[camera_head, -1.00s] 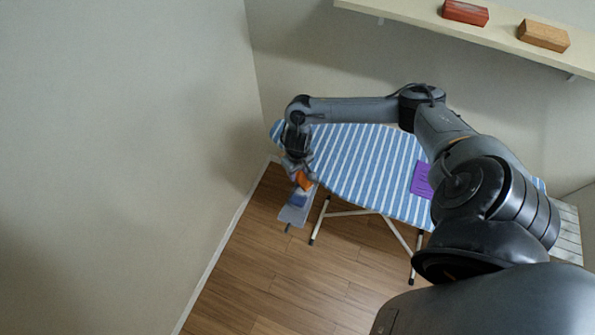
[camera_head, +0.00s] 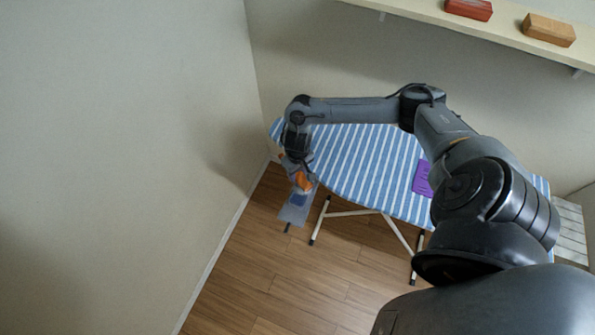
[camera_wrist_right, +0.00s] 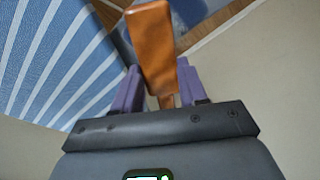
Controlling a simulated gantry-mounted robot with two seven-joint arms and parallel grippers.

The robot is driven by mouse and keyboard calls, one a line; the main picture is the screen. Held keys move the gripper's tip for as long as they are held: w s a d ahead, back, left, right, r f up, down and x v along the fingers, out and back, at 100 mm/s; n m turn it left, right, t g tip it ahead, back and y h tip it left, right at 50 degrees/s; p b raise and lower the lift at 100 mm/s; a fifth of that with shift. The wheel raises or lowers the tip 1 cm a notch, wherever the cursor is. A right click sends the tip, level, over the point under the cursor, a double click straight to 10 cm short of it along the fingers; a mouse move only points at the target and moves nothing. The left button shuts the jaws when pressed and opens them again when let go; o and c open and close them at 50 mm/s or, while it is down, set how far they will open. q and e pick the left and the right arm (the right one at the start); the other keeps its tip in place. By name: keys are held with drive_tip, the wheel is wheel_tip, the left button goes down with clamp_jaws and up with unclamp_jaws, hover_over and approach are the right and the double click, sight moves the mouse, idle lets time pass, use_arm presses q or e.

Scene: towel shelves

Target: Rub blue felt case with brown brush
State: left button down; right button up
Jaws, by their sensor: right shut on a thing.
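The brown brush (camera_head: 303,182) looks orange-brown and is held by my right gripper (camera_head: 297,166), beyond the left end of the ironing board. In the right wrist view the brush (camera_wrist_right: 153,48) stands between the purple fingers of my right gripper (camera_wrist_right: 160,85), which are shut on it. A small blue patch, apparently the blue felt case (camera_head: 299,200), lies on a narrow grey surface just below the brush. Blue also shows behind the brush top in the wrist view. I cannot tell whether brush and case touch. My left gripper is out of view.
A blue-and-white striped ironing board (camera_head: 365,165) fills the middle, with a purple item (camera_head: 421,178) on it. A wall shelf (camera_head: 490,30) holds a red block (camera_head: 469,9) and a tan block (camera_head: 549,30). A wall stands close on the left. Wooden floor lies below.

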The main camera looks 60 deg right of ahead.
drive_tip(key=shift+f+b, duration=0.3)
drive_tip(key=shift+f, duration=0.65)
